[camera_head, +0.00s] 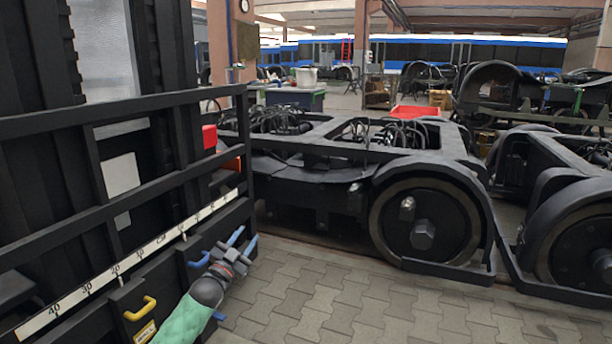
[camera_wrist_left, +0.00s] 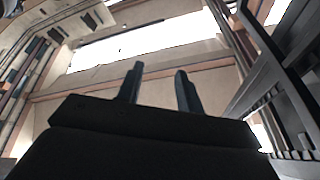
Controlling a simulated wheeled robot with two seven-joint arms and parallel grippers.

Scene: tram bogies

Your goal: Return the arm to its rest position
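My left arm comes in at the bottom left of the head view, with a green sleeve and a dark grey wrist. My left gripper (camera_head: 238,250) is in front of the lower right part of a black frame, close to some blue handle-like pieces. I cannot tell whether it touches them. In the left wrist view the gripper (camera_wrist_left: 158,70) has its two dark fingers spread apart with nothing between them. Beyond them are the ceiling and a bright skylight. My right gripper is in neither view.
The black frame (camera_head: 160,190) with a numbered white scale (camera_head: 118,268) and a yellow handle (camera_head: 140,309) fills the left side. A black bogie (camera_head: 300,160) with large wheels stands behind it. The paved floor (camera_head: 340,305) is clear at bottom centre.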

